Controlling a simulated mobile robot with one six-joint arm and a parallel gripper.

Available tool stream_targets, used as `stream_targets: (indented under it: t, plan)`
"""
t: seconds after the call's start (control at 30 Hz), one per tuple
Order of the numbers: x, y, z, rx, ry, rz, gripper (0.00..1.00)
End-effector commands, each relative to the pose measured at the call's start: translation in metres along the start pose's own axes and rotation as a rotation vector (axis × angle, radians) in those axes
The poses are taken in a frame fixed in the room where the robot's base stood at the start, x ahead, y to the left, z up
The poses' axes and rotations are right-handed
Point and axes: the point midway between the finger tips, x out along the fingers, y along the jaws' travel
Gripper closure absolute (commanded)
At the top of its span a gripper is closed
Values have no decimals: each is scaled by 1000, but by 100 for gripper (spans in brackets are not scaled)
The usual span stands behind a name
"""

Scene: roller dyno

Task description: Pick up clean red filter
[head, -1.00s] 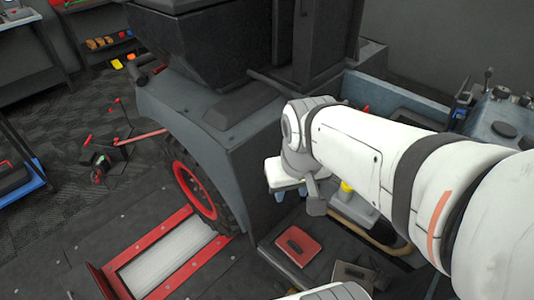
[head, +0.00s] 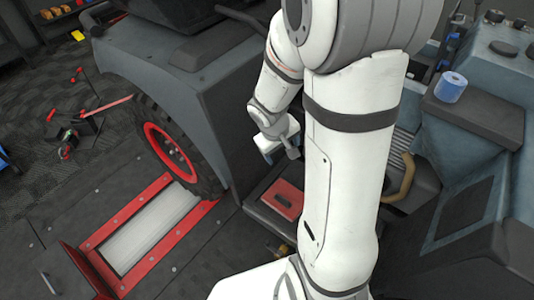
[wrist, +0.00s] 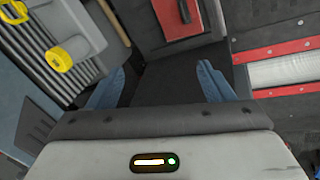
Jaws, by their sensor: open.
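The clean red filter (head: 284,199) is a flat red rectangle with a dark slot. It lies on a dark step beside the vehicle's wheel, partly covered by my arm in the head view. In the wrist view the red filter (wrist: 178,20) is at the top edge, partly cut off, beyond my fingertips. My gripper (wrist: 162,70) is open, with blue fingers apart and nothing between them. In the head view my gripper (head: 272,150) is above and left of the filter, beside the vehicle's grey body.
A red-framed roller (head: 150,232) lies left of the step. The black wheel (head: 172,150) with a red rim stands beside it. A yellow cap (wrist: 60,62) and ribbed panel are left in the wrist view. A blue roll (head: 451,87) sits on a ledge at right.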

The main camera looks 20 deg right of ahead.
Motion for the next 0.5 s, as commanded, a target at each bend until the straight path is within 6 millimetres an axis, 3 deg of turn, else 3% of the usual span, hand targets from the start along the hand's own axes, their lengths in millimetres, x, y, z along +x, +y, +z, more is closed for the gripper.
stream_targets:
  t: [0.03,0.2,0.33,0.5]
  plan:
    - [51,-12,-2,-40,-15,-4,26]
    - [153,-39,-10,-164,-22,-36,26]
    - [209,-59,-9,-235,-25,-76,26]
    - [244,-75,-6,-283,-26,-111,26]
